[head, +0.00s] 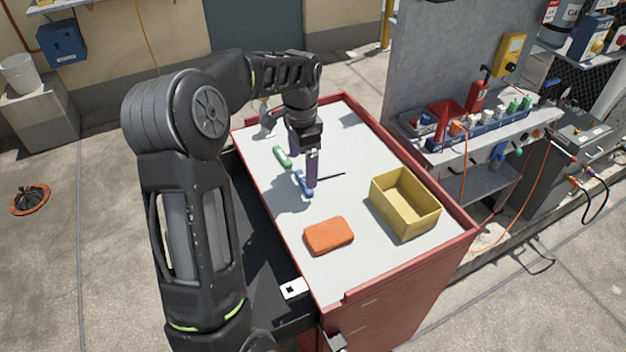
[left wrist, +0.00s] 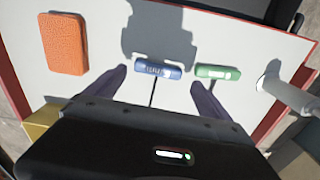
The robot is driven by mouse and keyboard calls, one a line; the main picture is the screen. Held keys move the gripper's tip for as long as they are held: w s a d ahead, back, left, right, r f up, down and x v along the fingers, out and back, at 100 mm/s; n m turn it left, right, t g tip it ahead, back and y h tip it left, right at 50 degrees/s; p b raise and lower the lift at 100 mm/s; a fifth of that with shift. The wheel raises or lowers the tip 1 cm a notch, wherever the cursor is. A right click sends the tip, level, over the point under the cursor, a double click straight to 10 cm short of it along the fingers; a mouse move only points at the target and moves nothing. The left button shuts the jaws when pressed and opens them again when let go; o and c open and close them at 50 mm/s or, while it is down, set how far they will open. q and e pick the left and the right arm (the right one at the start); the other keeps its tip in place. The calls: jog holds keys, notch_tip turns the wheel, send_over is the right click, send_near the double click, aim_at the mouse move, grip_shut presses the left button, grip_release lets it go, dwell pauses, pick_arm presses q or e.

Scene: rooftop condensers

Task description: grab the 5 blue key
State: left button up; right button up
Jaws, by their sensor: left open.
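The blue key (head: 303,184) lies on the light top of the red cart (head: 263,167), with a thin dark shaft pointing right in the head view. In the left wrist view its blue handle (left wrist: 157,69) shows pale markings and its dark shaft runs down toward the gripper. My left gripper (head: 311,186) is above the blue key. In the left wrist view its two dark fingers (left wrist: 158,78) are spread, one on each side of the key's shaft, with nothing between them held. My right gripper is in neither view.
A green-handled key (head: 282,157) lies close beside the blue one and shows in the wrist view (left wrist: 218,72). An orange block (head: 328,236) and a yellow open bin (head: 404,203) stand nearer the front. A grey shelf with bottles (head: 480,130) stands to the right.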

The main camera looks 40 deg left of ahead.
aim_at(303, 181)
pick_arm(q)
notch_tip(303, 181, down, 5)
jog(key=shift+s+r+p, duration=0.15)
jog(key=shift+r+p, duration=0.05)
jog(key=shift+p, duration=0.25)
jog(key=shift+c, duration=0.4)
jog(key=c, duration=1.1)
